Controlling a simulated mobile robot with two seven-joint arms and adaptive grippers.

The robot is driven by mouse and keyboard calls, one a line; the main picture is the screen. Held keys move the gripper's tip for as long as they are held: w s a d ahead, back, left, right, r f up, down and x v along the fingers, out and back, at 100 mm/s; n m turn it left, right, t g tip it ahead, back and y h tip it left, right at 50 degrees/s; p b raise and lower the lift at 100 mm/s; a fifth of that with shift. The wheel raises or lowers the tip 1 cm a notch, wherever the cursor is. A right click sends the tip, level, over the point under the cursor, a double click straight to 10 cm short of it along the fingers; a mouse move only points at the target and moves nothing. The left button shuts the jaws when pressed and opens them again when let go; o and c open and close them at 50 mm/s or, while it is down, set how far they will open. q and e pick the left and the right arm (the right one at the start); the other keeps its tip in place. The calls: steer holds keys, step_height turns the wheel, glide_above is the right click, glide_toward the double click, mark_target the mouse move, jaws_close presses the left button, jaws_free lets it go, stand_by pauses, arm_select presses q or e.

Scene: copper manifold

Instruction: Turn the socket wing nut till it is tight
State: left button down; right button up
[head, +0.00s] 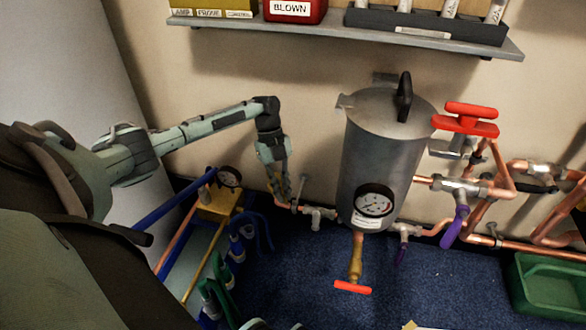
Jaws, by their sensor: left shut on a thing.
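My left gripper (279,184) points down at the wall end of the copper pipe (285,206), just left of the grey tank. Its fingers are closed on a small brass-coloured part there, which I take to be the socket wing nut; the fingers hide most of it, so its shape and seating cannot be told. The copper pipe runs right from there to a silver valve fitting (317,214). My right gripper is not in view.
The grey tank (383,150) carries a gauge (375,204) and a red-handled drain (352,287). Copper pipes with a red handle (467,117) and purple levers fill the right. A yellow gauge manifold (217,203) with hoses stands below my left arm. A green bin (548,287) is lower right. A shelf (345,32) hangs above.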

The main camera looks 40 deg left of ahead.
arm_select(q)
steer(key=shift+s+m, duration=0.2)
steer(key=shift+m, duration=0.3)
steer(key=shift+a+g, duration=0.1)
steer(key=shift+g, duration=0.2)
steer(key=c, duration=1.6)
jaws_free()
steer(key=shift+c, duration=0.2)
steer(key=v, duration=1.2)
steer(key=shift+s, duration=0.15)
